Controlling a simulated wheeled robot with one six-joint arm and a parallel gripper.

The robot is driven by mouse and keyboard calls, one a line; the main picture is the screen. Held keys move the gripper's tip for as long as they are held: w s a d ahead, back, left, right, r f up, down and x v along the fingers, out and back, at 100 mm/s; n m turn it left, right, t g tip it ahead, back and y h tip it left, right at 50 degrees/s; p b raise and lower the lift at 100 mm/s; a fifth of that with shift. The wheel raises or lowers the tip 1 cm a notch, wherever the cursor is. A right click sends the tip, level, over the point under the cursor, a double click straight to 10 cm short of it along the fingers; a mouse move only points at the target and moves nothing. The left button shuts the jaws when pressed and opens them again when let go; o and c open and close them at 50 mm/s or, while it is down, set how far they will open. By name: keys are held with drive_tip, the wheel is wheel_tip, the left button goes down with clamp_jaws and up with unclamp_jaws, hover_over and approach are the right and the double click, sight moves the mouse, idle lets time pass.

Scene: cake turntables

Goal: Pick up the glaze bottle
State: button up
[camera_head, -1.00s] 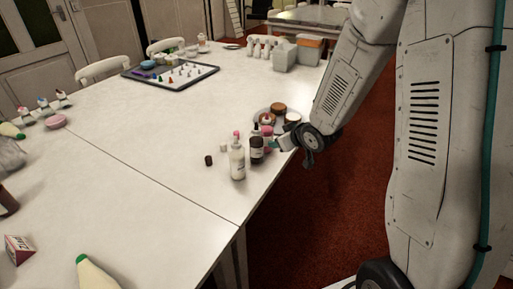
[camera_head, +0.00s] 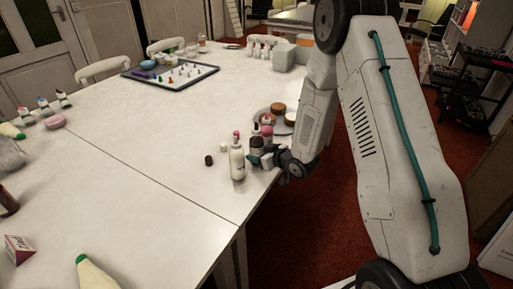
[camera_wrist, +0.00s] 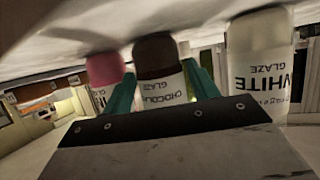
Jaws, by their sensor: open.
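A white-labelled bottle with a dark brown top, marked chocolate glaze (camera_wrist: 160,100), stands on the table, and in the head view this dark bottle (camera_head: 257,145) is partly hidden by my gripper. My gripper (camera_head: 263,160) is low at the table's edge. In the wrist view, its two teal fingers (camera_wrist: 160,85) are apart, one on each side of the chocolate bottle. I cannot tell whether they touch it. The white glaze bottle (camera_wrist: 258,70) stands beside it, outside the fingers; it also shows in the head view (camera_head: 237,163). A pink-topped bottle (camera_wrist: 104,72) is on the other side.
A round tray (camera_head: 288,120) with small cakes lies just behind the bottles. A small dark cap (camera_head: 209,160) and a pale one (camera_head: 223,147) lie to the left. A dark-edged board (camera_head: 140,78) with small pieces is farther back.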

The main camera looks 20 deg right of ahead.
drive_tip(key=shift+w+a+f, duration=0.2)
drive_tip(key=shift+w+a, duration=0.05)
drive_tip(key=shift+w, duration=0.25)
drive_tip(key=c, duration=0.5)
drive_tip(key=shift+o, duration=0.2)
drive_tip(key=shift+r, duration=0.15)
